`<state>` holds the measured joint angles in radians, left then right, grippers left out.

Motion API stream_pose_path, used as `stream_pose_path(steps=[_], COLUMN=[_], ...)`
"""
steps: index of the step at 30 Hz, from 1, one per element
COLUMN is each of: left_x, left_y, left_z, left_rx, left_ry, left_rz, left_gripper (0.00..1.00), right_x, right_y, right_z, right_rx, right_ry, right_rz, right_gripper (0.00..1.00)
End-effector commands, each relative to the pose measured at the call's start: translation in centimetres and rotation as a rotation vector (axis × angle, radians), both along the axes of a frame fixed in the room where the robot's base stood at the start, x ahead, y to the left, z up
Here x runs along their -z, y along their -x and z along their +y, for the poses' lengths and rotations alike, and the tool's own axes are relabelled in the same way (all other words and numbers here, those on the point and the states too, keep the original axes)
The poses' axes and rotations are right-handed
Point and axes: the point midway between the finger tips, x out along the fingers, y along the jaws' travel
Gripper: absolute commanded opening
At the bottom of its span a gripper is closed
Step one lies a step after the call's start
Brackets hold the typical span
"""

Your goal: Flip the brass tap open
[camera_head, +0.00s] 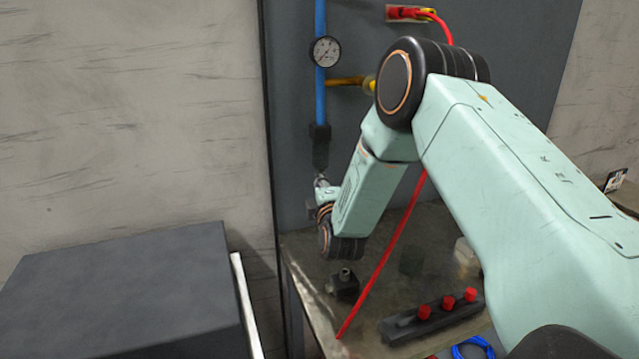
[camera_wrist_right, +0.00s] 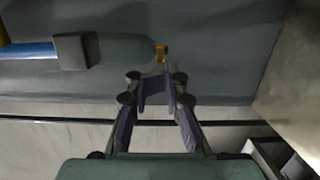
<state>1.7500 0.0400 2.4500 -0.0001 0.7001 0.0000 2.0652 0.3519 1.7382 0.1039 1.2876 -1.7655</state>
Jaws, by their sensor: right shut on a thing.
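A brass-yellow branch (camera_head: 345,82) leaves the blue pipe (camera_head: 320,95) below the gauge; its right end is partly hidden by my right arm. Lower on the pipe are a dark block (camera_head: 319,131) and a grey-green cylinder (camera_head: 320,155). In the right wrist view a small brass fitting (camera_wrist_right: 162,52) shows at the cylinder's end. My right gripper (camera_head: 321,183) is just below the cylinder. In the right wrist view its fingers (camera_wrist_right: 155,85) are close together, shut on a small pale piece beside the brass fitting; its shape is hard to make out. My left gripper is out of view.
A round gauge (camera_head: 325,51) is on the blue pipe. A red hose (camera_head: 385,265) crosses the bench (camera_head: 310,295). A dark fitting (camera_head: 343,284) and a black bar with red caps (camera_head: 432,320) lie there. A large dark box (camera_head: 130,290) stands left.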

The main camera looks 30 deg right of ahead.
Motion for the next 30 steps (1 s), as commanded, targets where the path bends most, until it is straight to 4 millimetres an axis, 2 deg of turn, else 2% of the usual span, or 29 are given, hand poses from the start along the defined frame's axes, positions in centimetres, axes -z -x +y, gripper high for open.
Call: stream_pose_path(steps=[30], left_x=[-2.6], left_y=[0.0], left_z=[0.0], left_rx=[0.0], left_ry=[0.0], left_rz=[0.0], left_gripper=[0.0], right_x=[-0.2], right_y=[0.4], right_z=[-0.7], right_rx=[-0.181], right_ry=[-0.001], right_rz=[-0.001], right_gripper=[0.0])
